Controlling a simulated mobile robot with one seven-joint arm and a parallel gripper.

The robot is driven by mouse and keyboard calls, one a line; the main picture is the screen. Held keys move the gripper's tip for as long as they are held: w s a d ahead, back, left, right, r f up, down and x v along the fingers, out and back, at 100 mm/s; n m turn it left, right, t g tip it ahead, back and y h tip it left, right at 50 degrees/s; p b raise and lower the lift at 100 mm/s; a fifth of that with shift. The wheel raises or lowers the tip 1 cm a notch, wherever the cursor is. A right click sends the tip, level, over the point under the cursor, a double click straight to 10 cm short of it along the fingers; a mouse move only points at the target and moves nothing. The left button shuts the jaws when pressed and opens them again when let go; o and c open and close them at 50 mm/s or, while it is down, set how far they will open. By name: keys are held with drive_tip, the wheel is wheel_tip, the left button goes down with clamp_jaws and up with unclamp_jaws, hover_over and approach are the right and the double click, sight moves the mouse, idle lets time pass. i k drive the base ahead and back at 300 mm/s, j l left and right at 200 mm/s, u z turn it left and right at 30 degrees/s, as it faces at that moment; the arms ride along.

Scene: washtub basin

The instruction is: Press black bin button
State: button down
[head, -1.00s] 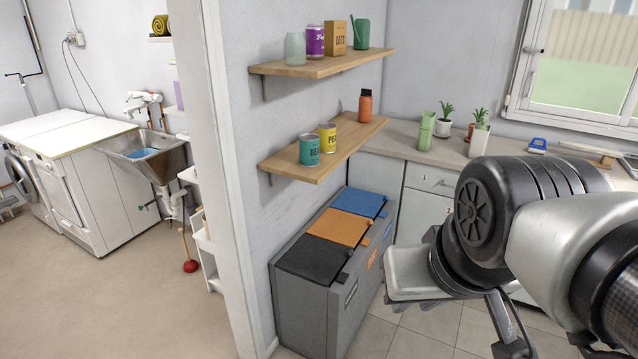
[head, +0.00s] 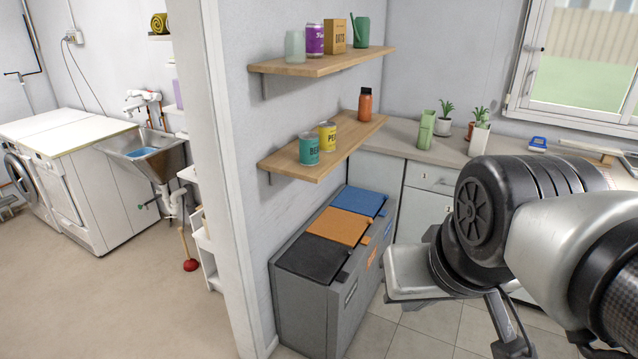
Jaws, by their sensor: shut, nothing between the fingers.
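A grey bin unit (head: 303,318) stands against the wall below the shelves, with black, orange and blue lids in a row. The black lid (head: 312,259) is nearest and shut. A small black tab (head: 342,278), which looks like its button, sits at the lid's front right edge. My arm reaches in from the right, and its pale end block overlaps the view just right of the bin unit. My gripper (head: 508,338) shows only in part at the bottom edge, right of the bins and apart from them. It is shut and empty; its fingertips are not clearly visible.
The orange lid (head: 338,226) and blue lid (head: 361,201) are shut. Two wooden shelves (head: 318,150) with cans and bottles overhang the bins. A wall end (head: 222,190) stands left of them. A counter (head: 440,150) with plants runs behind. Tiled floor is clear in front.

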sight(342, 277)
drive_tip(key=i+j+z, duration=0.15)
drive_tip(key=i, duration=0.4)
drive_tip(key=i+j+z, duration=0.15)
drive_tip(key=i+j, duration=0.2)
drive_tip(key=i, duration=0.2)
drive_tip(key=i+j+z, duration=0.1)
drive_tip(key=i+j, duration=0.25)
drive_tip(key=i, duration=0.2)
